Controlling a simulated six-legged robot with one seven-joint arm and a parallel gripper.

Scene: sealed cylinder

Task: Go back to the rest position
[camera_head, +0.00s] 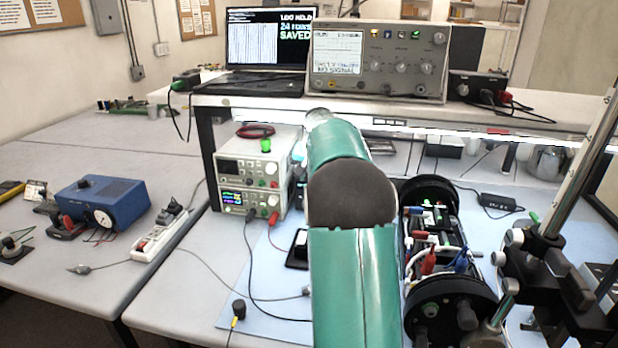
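My green arm (352,270) reaches from the bottom middle of the view up toward the shelf, with a dark round joint cover (351,192) midway. Its far visible end is a pale grey part (320,115) just below the shelf edge. I cannot make out my gripper or its fingers. The cylinder assembly (452,308) lies on the blue mat, right of my arm. Its two black round end plates and the electronics between them show, with red and blue clips attached. My arm partly hides its left side.
A raised shelf (250,101) carries a laptop (265,45) and an oscilloscope (380,60). Stacked power supplies (253,170) stand left of my arm. A black metal stand (545,275) is at the right. A blue box (103,203) and power strip (160,235) lie left. Loose cables cross the bench.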

